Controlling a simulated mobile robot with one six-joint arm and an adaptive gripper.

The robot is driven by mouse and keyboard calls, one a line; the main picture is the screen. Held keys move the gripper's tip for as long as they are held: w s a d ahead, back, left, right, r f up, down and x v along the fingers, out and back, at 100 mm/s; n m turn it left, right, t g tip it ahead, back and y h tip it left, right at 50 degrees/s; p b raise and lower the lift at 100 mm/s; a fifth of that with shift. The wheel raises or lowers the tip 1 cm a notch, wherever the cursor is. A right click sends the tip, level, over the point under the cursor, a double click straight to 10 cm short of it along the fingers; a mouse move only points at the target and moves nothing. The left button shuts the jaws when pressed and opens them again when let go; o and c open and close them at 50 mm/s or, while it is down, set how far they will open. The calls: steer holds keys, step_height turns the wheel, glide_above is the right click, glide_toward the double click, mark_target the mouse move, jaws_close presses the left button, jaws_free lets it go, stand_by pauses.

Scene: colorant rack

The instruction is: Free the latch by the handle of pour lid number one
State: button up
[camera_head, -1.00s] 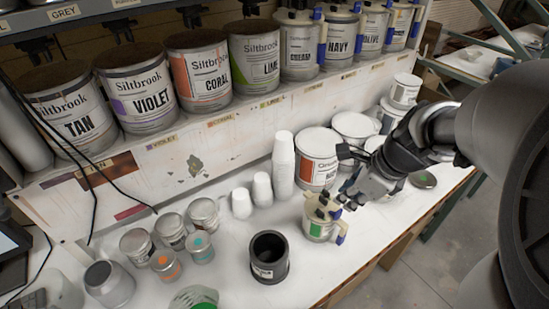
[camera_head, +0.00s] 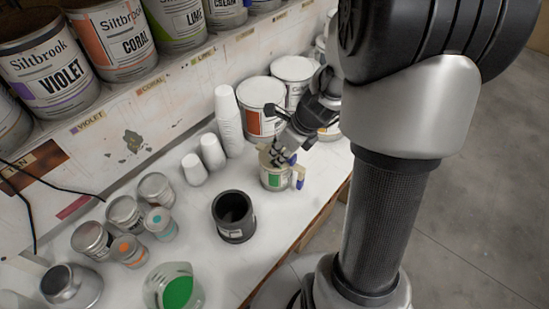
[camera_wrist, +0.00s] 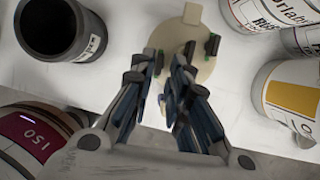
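A small can (camera_head: 274,180) with a green label stands on the white bench in the head view. It wears a cream pour lid (camera_head: 265,158) and a cream side handle with blue parts (camera_head: 299,179). From above, the lid (camera_wrist: 205,68) shows in the wrist view, with a dark green latch piece (camera_wrist: 212,44) and a cream spout tab (camera_wrist: 192,13). My gripper (camera_wrist: 164,68) is open over the lid's near left part, its fingers apart with lid surface visible between them. In the head view my gripper (camera_head: 281,153) is just above the can; contact cannot be told.
A black cup (camera_head: 234,217) stands left of the can. Stacked white cups (camera_head: 229,120), small tins (camera_head: 155,188) and larger white tubs (camera_head: 262,110) stand around it. A glass with green contents (camera_head: 174,288) is nearer. The bench's front edge is close to the can.

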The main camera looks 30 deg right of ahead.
mark_target(275, 160)
steer(key=shift+b+x, duration=0.65)
steer(key=shift+x, duration=1.35)
steer(key=shift+c, duration=0.3)
jaws_close()
